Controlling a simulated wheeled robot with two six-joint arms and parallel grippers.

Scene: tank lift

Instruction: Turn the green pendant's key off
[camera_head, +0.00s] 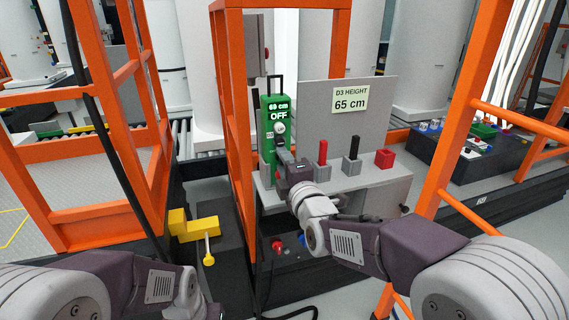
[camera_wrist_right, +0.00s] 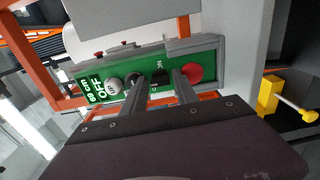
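In the head view my right gripper (camera_head: 282,150) covers the pendant's lower face. The key is not clearly made out. My left arm shows at the lower left, its gripper out of view.
A grey panel (camera_head: 362,127) with a "D3 HEIGHT 65 cm" label stands right of the pendant. The shelf (camera_head: 345,181) below holds red and black handled blocks. Orange posts (camera_head: 236,110) stand close beside the pendant. A yellow bracket (camera_head: 190,226) sits at lower left.

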